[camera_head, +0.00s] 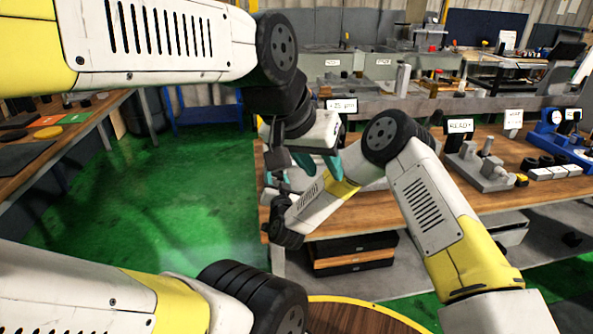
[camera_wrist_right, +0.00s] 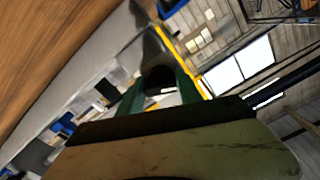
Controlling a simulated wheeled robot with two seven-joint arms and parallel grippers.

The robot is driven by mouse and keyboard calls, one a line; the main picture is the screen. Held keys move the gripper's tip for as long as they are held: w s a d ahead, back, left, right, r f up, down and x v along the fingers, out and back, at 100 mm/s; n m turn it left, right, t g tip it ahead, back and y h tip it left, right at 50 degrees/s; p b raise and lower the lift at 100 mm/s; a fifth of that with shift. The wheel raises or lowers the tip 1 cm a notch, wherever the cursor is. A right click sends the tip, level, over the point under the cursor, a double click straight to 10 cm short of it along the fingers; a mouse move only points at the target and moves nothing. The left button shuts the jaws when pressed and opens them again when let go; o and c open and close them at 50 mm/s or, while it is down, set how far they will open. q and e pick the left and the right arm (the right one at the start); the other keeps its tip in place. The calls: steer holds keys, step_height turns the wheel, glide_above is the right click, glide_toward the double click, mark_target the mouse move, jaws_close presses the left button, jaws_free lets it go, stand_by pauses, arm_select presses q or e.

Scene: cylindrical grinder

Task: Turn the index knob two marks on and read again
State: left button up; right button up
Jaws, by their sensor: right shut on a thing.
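My right gripper (camera_head: 270,180) is at the left end of the workbench, partly hidden behind its own wrist. In the right wrist view, its green fingers (camera_wrist_right: 160,80) are shut on a dark round knob-like thing (camera_wrist_right: 158,77). I cannot tell for sure that this is the index knob. My left gripper (camera_head: 320,162) hangs from above, just to the right of the right one, with its teal fingers apart and nothing seen between them. A small white sign (camera_head: 341,106), apparently reading in µm, stands behind it. No knob marks can be read.
The wooden workbench (camera_head: 375,208) carries a grey fixture (camera_head: 482,170), a READY sign (camera_head: 460,126), and blue instruments (camera_head: 562,140) at the right. A side bench (camera_head: 75,130) stands at the left. The green floor (camera_head: 175,200) between is clear. My arms cross close together.

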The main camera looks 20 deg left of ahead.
steer(key=m, duration=1.3)
steer(key=shift+s+r, duration=0.1)
steer(key=shift+a+r+m, duration=0.1)
steer(key=shift+m, duration=2)
steer(key=o, duration=1.3)
steer(key=shift+o, duration=0.2)
